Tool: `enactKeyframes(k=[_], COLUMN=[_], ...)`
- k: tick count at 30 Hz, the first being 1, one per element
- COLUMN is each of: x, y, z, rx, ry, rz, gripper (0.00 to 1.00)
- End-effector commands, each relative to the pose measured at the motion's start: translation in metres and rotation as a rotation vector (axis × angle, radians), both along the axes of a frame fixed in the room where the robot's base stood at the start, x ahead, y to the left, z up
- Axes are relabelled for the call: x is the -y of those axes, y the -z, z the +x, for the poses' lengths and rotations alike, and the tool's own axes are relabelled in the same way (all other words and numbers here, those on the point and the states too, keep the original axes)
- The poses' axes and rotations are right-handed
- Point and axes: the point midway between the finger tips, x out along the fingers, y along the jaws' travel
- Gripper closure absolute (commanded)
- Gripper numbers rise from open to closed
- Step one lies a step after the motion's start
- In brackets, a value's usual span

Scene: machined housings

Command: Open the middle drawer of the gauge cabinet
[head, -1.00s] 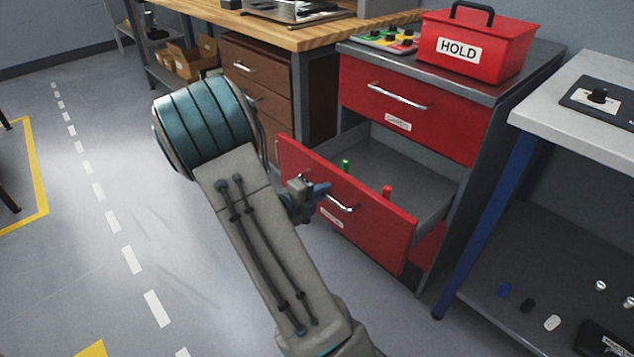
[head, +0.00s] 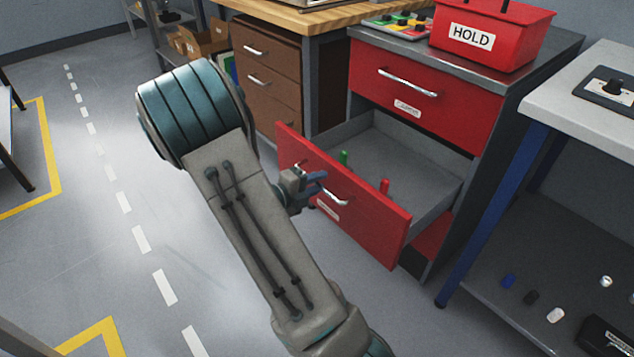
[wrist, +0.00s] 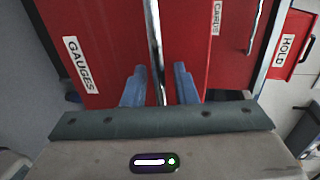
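The red gauge cabinet (head: 430,95) stands right of centre in the head view. The drawer front has a chrome bar handle (head: 335,197), also in the wrist view (wrist: 154,40), and a label reading GAUGES (wrist: 80,65). My gripper (wrist: 161,75) is at this handle, its blue fingers on either side of the bar with visible gaps. It looks open around the handle, not clamped. My arm hides nearby floor.
The top drawer (head: 425,110) is closed; a red HOLD box (head: 490,35) sits on the cabinet. A brown drawer unit (head: 265,75) stands to the left, a blue-legged bench (head: 495,215) to the right. Open floor (head: 90,250) lies left of my arm.

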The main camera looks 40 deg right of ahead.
Motion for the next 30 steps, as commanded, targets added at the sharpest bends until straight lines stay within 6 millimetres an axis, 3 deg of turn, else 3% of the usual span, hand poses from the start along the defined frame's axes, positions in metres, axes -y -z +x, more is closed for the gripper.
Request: enactKeyframes(k=[8,21,30], x=[-0.010,-0.101,-0.133], y=[-0.003,-0.023,-0.028], z=[0.000,-0.006,-0.009], rx=[0.000,-0.001,0.000], ry=[-0.004,-0.005,-0.001], rz=[0.001,0.000,0.000], gripper=[0.74,0.74,0.74])
